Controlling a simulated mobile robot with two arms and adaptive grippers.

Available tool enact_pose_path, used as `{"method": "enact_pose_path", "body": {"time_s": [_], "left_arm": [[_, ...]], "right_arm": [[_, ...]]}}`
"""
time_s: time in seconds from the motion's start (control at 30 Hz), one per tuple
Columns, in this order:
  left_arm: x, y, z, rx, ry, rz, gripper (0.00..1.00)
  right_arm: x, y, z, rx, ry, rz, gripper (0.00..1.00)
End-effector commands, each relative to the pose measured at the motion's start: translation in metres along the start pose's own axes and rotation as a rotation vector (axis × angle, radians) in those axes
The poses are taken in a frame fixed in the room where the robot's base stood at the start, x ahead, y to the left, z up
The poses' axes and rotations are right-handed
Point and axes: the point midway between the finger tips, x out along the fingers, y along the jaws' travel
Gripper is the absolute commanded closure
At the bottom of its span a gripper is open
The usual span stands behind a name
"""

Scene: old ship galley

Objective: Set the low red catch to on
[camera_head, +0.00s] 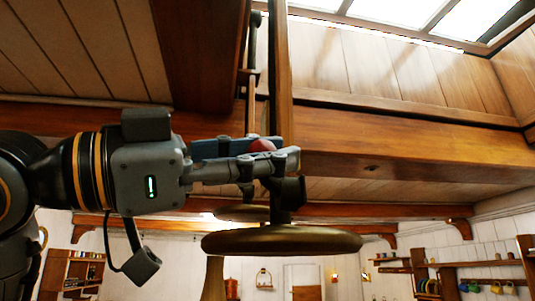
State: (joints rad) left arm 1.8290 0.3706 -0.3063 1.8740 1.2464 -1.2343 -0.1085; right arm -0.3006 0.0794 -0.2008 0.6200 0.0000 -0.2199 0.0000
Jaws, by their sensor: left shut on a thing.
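My left gripper (275,156) reaches in from the left, its fingers pointing right. It is shut on the low red catch. The red catch (262,145) shows as a small rounded red piece between the fingers, beside a dark upright rod. The fingers hide most of it, so I cannot tell which way it is set. My right gripper is not in view.
A round brass-coloured lamp (282,240) hangs just below the fingers. A wooden upright (283,70) and a thick beam (400,149) are close by. A skylight (405,12) is above. Shelves with mugs (465,285) are at the far right.

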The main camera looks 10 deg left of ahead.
Motion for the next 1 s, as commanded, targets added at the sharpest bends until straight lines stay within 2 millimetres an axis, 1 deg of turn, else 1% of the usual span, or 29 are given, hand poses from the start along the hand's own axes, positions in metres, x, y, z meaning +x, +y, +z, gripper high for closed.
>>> {"method": "enact_pose_path", "body": {"time_s": [0.03, 0.2, 0.43, 0.7, 1.0], "left_arm": [[-0.002, 0.004, 0.004, 0.037, 0.008, 0.005, 1.00], [-0.004, 0.010, 0.008, 0.154, 0.047, 0.012, 1.00], [-0.005, 0.015, 0.013, 0.264, 0.083, 0.017, 1.00], [-0.006, 0.018, 0.015, 0.320, 0.103, 0.022, 1.00], [-0.006, 0.020, 0.015, 0.328, 0.105, 0.024, 1.00]], "right_arm": [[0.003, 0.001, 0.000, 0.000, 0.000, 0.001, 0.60], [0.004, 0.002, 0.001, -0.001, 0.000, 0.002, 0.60], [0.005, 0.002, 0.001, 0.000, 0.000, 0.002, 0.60], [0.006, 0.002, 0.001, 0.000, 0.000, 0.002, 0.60], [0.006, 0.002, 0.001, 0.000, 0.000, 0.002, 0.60]]}}
